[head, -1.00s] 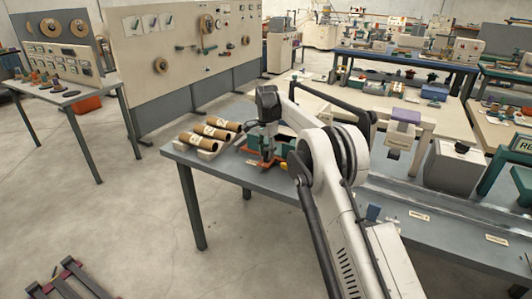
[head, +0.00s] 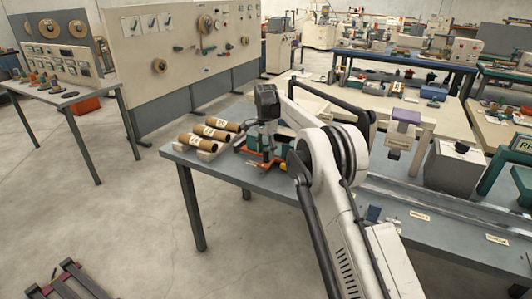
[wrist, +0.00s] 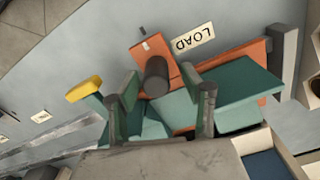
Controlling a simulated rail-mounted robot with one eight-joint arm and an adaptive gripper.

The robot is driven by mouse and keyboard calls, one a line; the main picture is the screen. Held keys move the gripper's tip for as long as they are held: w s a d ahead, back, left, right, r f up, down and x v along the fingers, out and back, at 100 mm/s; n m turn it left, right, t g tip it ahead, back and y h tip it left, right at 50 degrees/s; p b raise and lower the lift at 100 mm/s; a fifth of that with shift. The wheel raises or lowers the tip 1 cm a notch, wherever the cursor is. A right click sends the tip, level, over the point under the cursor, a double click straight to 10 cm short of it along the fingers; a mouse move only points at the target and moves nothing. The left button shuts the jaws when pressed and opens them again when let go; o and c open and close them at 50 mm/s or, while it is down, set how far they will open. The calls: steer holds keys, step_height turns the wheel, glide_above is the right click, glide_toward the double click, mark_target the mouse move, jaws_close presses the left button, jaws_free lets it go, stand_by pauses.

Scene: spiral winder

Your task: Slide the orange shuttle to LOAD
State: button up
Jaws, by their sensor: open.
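The orange shuttle (wrist: 148,50) has a dark round knob (wrist: 157,76) and a small white mark near its end, beside the white LOAD label (wrist: 193,38). More orange shows behind the teal blocks (wrist: 236,84) in the wrist view. My gripper (wrist: 166,92) is open, its two fingers on either side of the knob, with the left finger nearer to it; I cannot tell whether either touches it. In the head view my gripper (head: 267,151) is over the orange fixture (head: 262,167) on the grey bench, partly hiding it.
Cardboard tubes (head: 208,133) lie on a rack left of the fixture. A yellow-tipped part (wrist: 85,90) sticks out left of my gripper in the wrist view. A grey upright post (wrist: 283,60) stands right of the LOAD label.

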step_height(320, 180, up, 12)
steer(key=shift+f, duration=0.25)
stand_by(0.4)
steer(key=s+d+r+n+t, duration=0.1)
steer(key=s+d+r, duration=0.25)
steer(key=r, duration=0.35)
steer(key=s+d+r+n+t, duration=0.1)
steer(key=s+d+r, duration=0.2)
steer(key=s+r, duration=0.3)
steer(key=s+d+r+n+t, duration=0.1)
steer(key=s+d+r, duration=0.2)
steer(key=s, duration=0.4)
steer(key=s+d+r+n+t, duration=0.1)
steer(key=s+d+r+n, duration=0.15)
steer(key=s, duration=0.45)
steer(key=s+d+f+n+t, duration=0.1)
steer(key=s+d+f, duration=0.1)
steer(key=s, duration=0.7)
steer(key=s+d+f+n, duration=0.1)
steer(key=s+d, duration=0.1)
steer(key=s, duration=0.6)
steer(key=s+d+f+n+t, duration=0.2)
steer(key=s+f, duration=0.9)
steer(key=s, duration=0.4)
steer(key=shift+s+d+f, duration=0.3)
steer(key=shift+f, duration=0.1)
